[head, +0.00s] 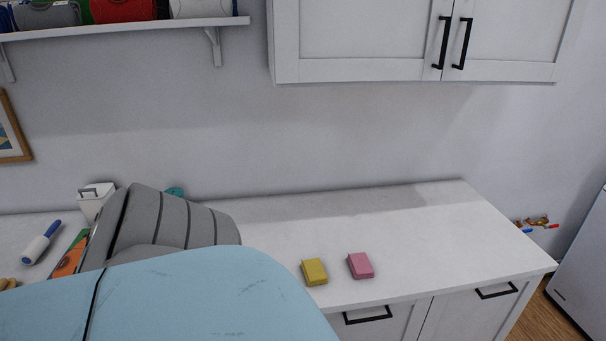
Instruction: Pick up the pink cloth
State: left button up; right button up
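The pink cloth (361,266) is a small, thick, folded block. It lies flat on the white countertop (420,225), near its front edge. A similar yellow block (314,272) lies just to its left, with a small gap between them. Nothing covers the pink cloth. Neither of my grippers shows in the head view.
A large pale blue rounded shape (190,295) fills the lower left foreground and hides part of the counter. A grey ribbed shape (175,220) stands behind it. Wall cabinets (370,40) hang above. The counter right of the pink cloth is clear.

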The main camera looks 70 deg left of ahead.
aim_at(361, 267)
jog(key=u, duration=1.9)
